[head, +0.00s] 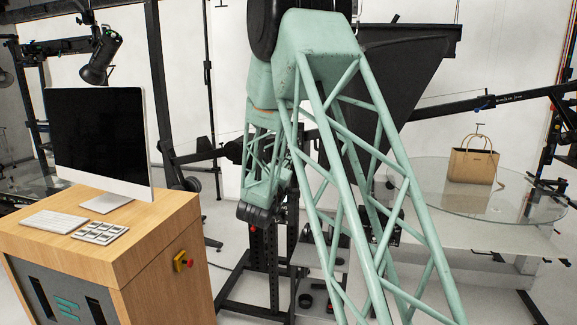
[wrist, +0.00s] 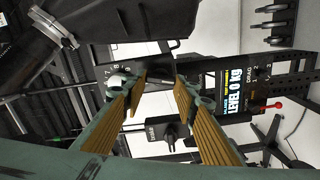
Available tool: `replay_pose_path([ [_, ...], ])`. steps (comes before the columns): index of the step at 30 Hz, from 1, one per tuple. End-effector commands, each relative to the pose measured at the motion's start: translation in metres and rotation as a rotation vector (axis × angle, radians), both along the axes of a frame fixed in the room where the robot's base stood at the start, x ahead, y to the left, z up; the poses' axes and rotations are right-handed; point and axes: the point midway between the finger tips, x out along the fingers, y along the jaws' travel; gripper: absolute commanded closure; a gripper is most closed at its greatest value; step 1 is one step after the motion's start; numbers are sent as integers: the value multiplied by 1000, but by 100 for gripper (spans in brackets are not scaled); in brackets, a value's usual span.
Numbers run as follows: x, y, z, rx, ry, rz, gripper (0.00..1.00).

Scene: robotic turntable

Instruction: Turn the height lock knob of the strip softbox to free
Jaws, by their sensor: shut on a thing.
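My gripper (wrist: 160,84) shows in the wrist view, its two ribbed tan-padded fingers closed around a narrow dark part in the middle. This part appears to be the height lock knob (wrist: 160,77); it is small and dark, and its setting is not readable. A black strip softbox (head: 402,65) hangs behind my arm in the head view. A large black housing, which I take for the softbox, also shows at the top of the wrist view (wrist: 135,18). In the head view my arm covers much of the stand, and the knob and fingertips cannot be made out.
A black panel reading "LEVEL 0 KG" (wrist: 236,88) stands close to the right finger. A black block with a small label (wrist: 170,130) lies beyond the fingers. A glass turntable (head: 425,200) bears a tan handbag (head: 472,165). A wooden desk (head: 150,235) with a monitor (head: 98,135) stands left.

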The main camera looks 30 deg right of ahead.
Motion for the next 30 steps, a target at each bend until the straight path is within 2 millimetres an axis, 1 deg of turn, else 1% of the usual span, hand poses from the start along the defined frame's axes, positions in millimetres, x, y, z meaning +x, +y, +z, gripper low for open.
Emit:
replay_pose_path([
  [6,0,0,1,-117,99,0,83],
  [12,0,0,1,-189,159,0,83],
  [20,0,0,0,-228,191,-1,83],
  [30,0,0,0,-229,193,0,83],
])
